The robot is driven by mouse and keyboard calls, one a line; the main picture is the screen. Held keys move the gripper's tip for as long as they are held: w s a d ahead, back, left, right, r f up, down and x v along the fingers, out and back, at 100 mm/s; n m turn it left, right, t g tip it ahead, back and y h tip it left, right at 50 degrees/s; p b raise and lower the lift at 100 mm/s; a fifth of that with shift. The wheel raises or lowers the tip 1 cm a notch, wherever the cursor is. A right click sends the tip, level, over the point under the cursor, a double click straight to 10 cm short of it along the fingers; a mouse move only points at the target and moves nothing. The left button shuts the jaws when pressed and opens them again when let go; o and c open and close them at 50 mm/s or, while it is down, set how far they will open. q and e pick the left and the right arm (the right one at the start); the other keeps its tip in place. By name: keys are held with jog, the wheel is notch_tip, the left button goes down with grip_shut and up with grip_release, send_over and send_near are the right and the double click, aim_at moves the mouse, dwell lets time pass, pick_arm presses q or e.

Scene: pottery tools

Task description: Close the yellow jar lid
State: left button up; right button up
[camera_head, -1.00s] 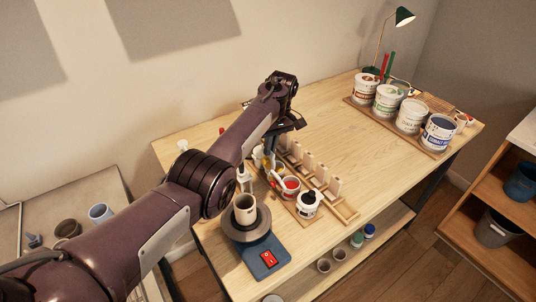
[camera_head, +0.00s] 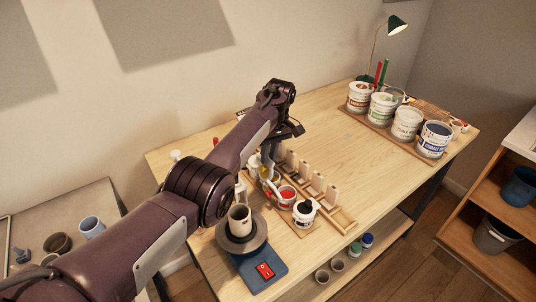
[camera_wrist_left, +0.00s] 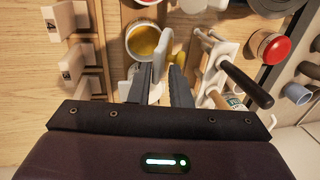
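The yellow jar (camera_wrist_left: 147,42) is an open round pot with yellow inside, near the top of the left wrist view. In the head view its yellow inside shows small under my left gripper (camera_head: 268,160). A pale lid-like piece (camera_wrist_left: 164,48) stands steeply tilted at the jar's right side in the wrist view. My left gripper (camera_wrist_left: 160,80) is beside the jar, its two dark fingers a little apart with the pale piece between or just past their tips. I cannot tell whether they press on it. My right gripper is in neither view.
A red-filled jar (camera_head: 287,194) and a black-topped jar (camera_head: 305,212) stand close by. Wooden holders (camera_head: 317,184) run behind them. A cup (camera_head: 239,219) sits on the wheel in front. Large tubs (camera_head: 406,122) stand at the back right. The table's middle is clear.

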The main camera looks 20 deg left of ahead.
pick_arm(q)
notch_tip(320, 180, up, 8)
jog(key=w+b, duration=0.1)
jog(key=b, duration=0.2)
jog(key=shift+d+f, duration=0.2)
jog(key=shift+d, duration=0.25)
jog(key=shift+f, duration=0.1)
